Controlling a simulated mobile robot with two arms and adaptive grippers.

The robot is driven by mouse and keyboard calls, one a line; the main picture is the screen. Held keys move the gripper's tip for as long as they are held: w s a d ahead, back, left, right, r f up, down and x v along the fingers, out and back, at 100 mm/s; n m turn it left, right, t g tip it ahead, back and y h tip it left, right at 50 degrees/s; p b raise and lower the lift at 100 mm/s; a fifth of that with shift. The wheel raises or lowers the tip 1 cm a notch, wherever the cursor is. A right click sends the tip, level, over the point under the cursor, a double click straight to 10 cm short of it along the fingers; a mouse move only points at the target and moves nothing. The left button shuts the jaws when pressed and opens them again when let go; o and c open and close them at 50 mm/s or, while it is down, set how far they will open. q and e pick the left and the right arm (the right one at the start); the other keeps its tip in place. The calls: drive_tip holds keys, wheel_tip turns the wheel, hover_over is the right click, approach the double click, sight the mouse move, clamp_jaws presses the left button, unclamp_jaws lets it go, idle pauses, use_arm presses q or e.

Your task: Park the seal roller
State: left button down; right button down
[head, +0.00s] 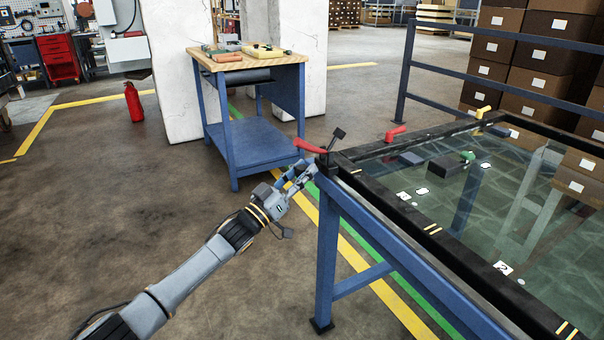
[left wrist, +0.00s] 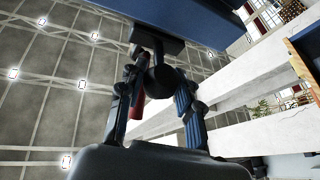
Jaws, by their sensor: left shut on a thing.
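My left gripper (head: 304,172) reaches the near left corner of the glass-topped table frame (head: 350,180). A tool with a red handle (head: 309,147) and a dark head (head: 338,135) shows just above the fingers; it looks like the seal roller, but I cannot be sure. In the left wrist view, the fingers (left wrist: 162,75) are closed around a dark rounded part, with a red piece (left wrist: 138,106) beside the left finger. A blue beam (left wrist: 220,22) passes close above the fingertips. My right gripper is out of view.
A blue workbench (head: 246,140) with a wooden top and items stands behind the gripper. On the table are red (head: 395,133), yellow (head: 483,111) and green (head: 467,156) pieces. Stacked boxes (head: 530,50) stand behind a railing at right.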

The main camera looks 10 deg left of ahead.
use_arm(q)
drive_tip(key=shift+w+a, duration=0.1)
drive_tip(key=shift+a, duration=0.1)
drive_tip(key=c, duration=1)
unclamp_jaws()
drive_tip(key=shift+o, duration=0.4)
drive_tip(key=shift+w+a, duration=0.1)
drive_tip(key=v, duration=1.2)
drive_tip(key=shift+f, duration=0.1)
